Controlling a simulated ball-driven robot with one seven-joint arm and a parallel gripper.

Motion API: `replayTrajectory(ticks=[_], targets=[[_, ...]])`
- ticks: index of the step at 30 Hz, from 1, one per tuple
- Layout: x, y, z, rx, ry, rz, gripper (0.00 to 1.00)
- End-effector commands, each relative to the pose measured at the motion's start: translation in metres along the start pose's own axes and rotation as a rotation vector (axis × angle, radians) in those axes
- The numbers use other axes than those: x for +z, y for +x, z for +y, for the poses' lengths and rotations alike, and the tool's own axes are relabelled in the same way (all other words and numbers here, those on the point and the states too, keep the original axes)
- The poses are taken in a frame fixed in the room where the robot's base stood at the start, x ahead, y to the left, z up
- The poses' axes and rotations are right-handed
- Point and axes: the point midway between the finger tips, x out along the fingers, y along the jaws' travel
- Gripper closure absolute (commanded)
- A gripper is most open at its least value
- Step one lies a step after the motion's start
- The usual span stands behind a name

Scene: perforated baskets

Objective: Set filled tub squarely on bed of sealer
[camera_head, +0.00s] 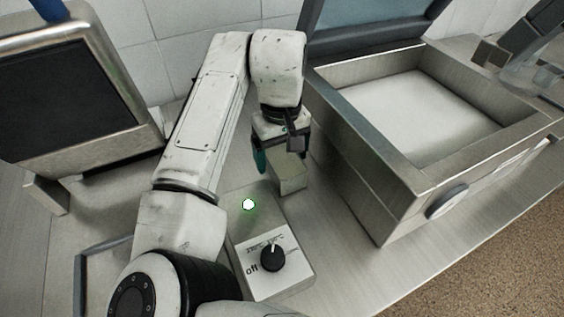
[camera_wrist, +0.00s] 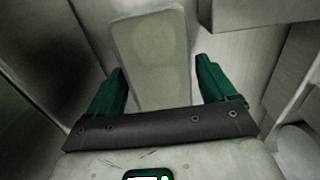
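The flat grey unit with a black knob and "off" marking, which I take to be the sealer (camera_head: 272,277), lies on the counter below my arm in the head view. A bright spot with a green glow shows on its top. My gripper (camera_head: 278,158) points down beyond that spot, above a pale grey block (camera_head: 291,180) at the unit's far end. In the wrist view my green fingers (camera_wrist: 161,66) stand apart, with a pale long shape (camera_wrist: 152,50) between and beyond them. I cannot tell whether that is the block or part of the sealer. No filled tub is clearly recognisable.
A large square metal basin (camera_head: 395,175) with a pale floor stands close on the right. A dark-screened panel (camera_head: 65,95) stands at the left. A tiled wall (camera_head: 170,40) is behind. Bare counter (camera_head: 345,262) shows right of the sealer.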

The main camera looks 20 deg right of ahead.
Motion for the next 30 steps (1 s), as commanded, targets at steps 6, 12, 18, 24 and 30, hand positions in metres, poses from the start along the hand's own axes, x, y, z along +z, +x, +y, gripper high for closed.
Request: replayTrajectory(ticks=[6,12,18,24,30], targets=[[0.0,0.0,0.0,0.0,0.0,0.0,0.37],[0.0,0.0,0.0,0.0,0.0,0.0,0.56],[0.0,-0.001,0.0,0.0,0.0,0.001,0.75],[0.0,-0.002,0.0,0.0,0.0,0.001,0.76],[0.0,-0.011,0.001,0.001,0.001,0.002,0.76]])
